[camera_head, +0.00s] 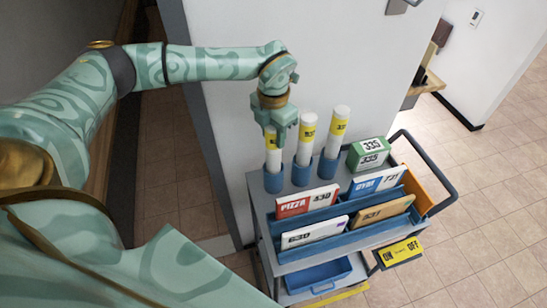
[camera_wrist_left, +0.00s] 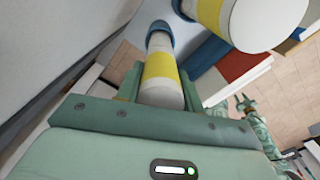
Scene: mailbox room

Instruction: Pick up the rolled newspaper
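Three white rolled newspapers with yellow number labels stand upright in blue cups at the back left of the cart: a left one (camera_head: 273,157), a middle one (camera_head: 305,142) and a right one (camera_head: 336,131). My left gripper (camera_head: 280,133) is at the upper part of the left roll, fingers pointing down. In the left wrist view this roll (camera_wrist_left: 161,70) lies between the two fingers, its lower end in the blue cup. I cannot tell whether the fingers press on it.
The cart (camera_head: 257,215) holds a red-and-white PIZZA box (camera_head: 305,202), several parcels in blue slots and a green-and-white 335 box (camera_head: 368,154). A white wall (camera_head: 235,100) stands close behind the rolls. Open tiled floor lies at right.

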